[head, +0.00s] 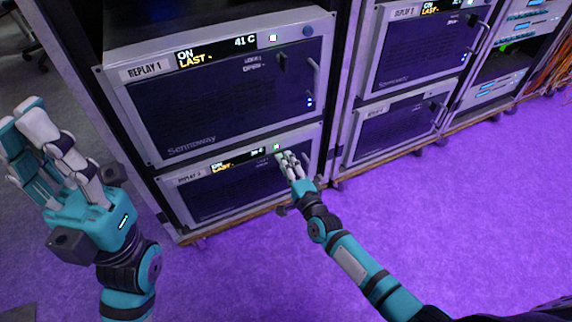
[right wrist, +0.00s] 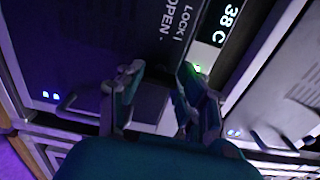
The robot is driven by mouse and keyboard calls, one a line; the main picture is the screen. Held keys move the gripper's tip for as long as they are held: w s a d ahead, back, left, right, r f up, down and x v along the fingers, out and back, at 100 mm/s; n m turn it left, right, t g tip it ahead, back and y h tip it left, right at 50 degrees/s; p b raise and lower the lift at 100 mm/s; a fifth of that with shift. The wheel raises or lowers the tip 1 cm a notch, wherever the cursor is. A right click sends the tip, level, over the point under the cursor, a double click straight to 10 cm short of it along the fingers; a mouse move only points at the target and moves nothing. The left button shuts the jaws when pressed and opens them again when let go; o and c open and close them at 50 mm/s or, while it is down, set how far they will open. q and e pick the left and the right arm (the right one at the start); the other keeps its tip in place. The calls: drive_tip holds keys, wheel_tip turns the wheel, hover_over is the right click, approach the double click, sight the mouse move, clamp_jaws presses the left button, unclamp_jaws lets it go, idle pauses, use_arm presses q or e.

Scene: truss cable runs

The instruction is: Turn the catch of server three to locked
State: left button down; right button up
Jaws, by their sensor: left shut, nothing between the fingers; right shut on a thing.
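The lower left server (head: 235,190) has a label that looks like "REPLAY 3", too small to read surely. My right gripper (head: 290,160) is at the upper right of its front panel, shut on its catch, which the fingers hide. In the right wrist view my right gripper's fingers (right wrist: 160,95) straddle that spot, beside the "LOCK" and "OPEN" lettering (right wrist: 180,22). Which way the catch points cannot be seen. My left gripper (head: 38,135) is raised at the far left, shut and empty, away from the rack.
The server "REPLAY 1" (head: 220,95) sits directly above, with its own catch (head: 282,60) and handle (head: 314,72). More servers (head: 400,125) stand in the rack to the right. The purple floor (head: 440,220) in front is clear.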

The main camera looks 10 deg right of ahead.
drive_tip(key=o, duration=1.1)
drive_tip(key=shift+o, duration=0.2)
drive_tip(key=v, duration=1.2)
